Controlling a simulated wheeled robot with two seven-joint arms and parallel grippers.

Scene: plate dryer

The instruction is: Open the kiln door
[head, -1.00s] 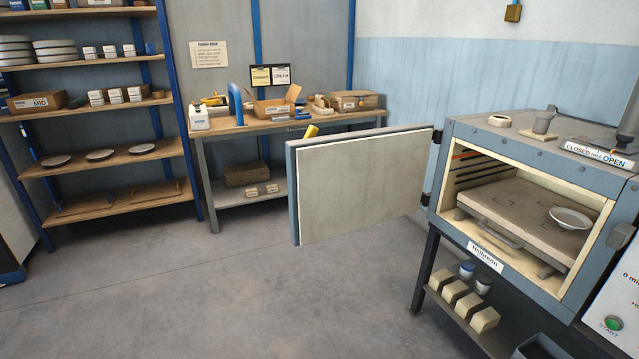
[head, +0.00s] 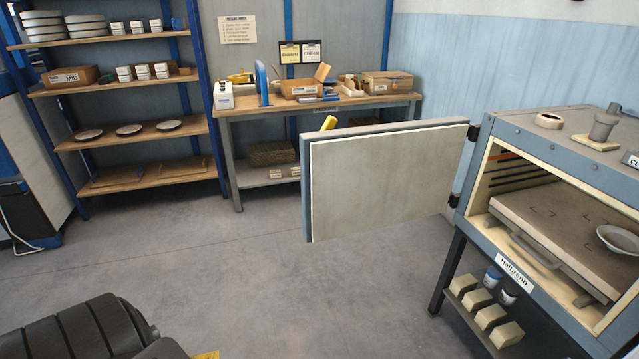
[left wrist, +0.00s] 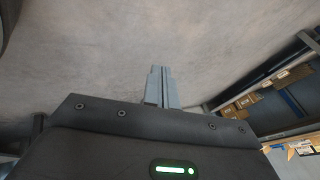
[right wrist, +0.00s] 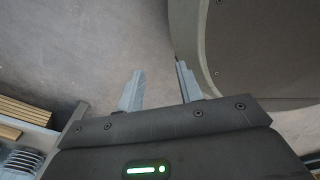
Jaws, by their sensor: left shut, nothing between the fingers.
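The kiln (head: 590,145) stands on a dark frame at the right in the head view. Its door (head: 385,180) is swung wide open to the left, with the pale inner face towards me and a yellow handle (head: 329,123) showing above the top edge. A white dish (head: 620,240) rests on the shelf (head: 560,215) inside the kiln. My left gripper (left wrist: 160,70) is shut and empty over bare floor in its wrist view. My right gripper (right wrist: 160,80) is open and empty in its wrist view. Neither gripper shows in the head view, so their distances from the door are unclear.
A workbench (head: 400,100) with boxes stands against the back wall. A shelving rack (head: 140,140) with plates and boxes is at the left. Pale blocks (head: 480,300) and jars sit beneath the kiln. The floor (head: 250,280) between is clear.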

